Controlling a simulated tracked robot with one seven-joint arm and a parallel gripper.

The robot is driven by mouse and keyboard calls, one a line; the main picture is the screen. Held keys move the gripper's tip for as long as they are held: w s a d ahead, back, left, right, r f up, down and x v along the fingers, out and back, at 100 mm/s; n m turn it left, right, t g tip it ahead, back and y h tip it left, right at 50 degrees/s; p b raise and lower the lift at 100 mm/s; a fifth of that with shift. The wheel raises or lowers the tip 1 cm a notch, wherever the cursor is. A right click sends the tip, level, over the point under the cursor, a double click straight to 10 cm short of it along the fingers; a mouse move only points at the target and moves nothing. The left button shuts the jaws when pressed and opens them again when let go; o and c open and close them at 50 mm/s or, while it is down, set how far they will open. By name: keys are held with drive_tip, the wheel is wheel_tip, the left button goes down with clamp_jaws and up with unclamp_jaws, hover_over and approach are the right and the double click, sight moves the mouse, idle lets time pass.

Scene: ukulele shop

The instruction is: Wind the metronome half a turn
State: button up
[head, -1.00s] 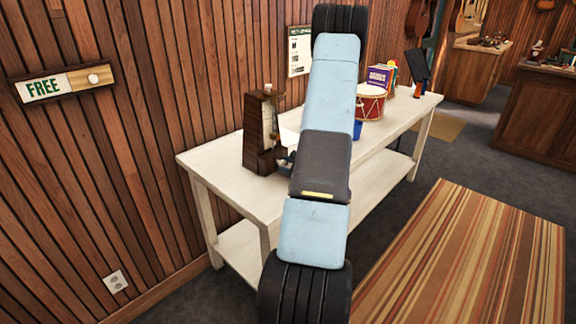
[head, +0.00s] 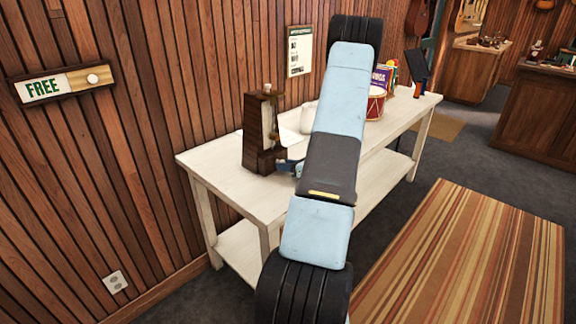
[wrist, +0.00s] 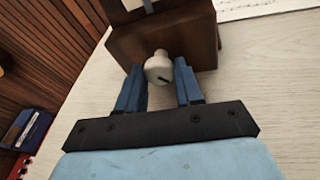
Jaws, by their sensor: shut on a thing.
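The dark wooden metronome (head: 254,135) stands upright near the left end of the white table (head: 212,172). In the wrist view, its brown base (wrist: 200,38) fills the top, with a pale winding key (wrist: 158,70) sticking out of the near face. A dark slot mark shows on the key. My gripper (wrist: 160,72) is shut on this key, one blue finger on each side. In the head view, my gripper (head: 286,166) reaches the metronome's lower right side and is partly hidden by my arm.
A red drum (head: 375,104), a purple book (head: 379,77) and a white object (head: 308,116) stand farther along the table, partly behind my arm. A blue box (wrist: 26,129) shows at the wrist view's left. The table left of the metronome is clear.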

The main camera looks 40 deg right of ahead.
drive_tip(key=m+y, duration=0.1)
drive_tip(key=m, duration=0.3)
drive_tip(key=shift+t, duration=0.3)
drive_tip(key=shift+w+m, duration=0.1)
drive_tip(key=shift+m, duration=0.2)
drive_tip(key=o, duration=1)
drive_tip(key=shift+d, duration=0.1)
drive_tip(key=v, duration=1.3)
drive_tip(key=shift+s+d+f, duration=0.25)
drive_tip(key=shift+s, duration=0.1)
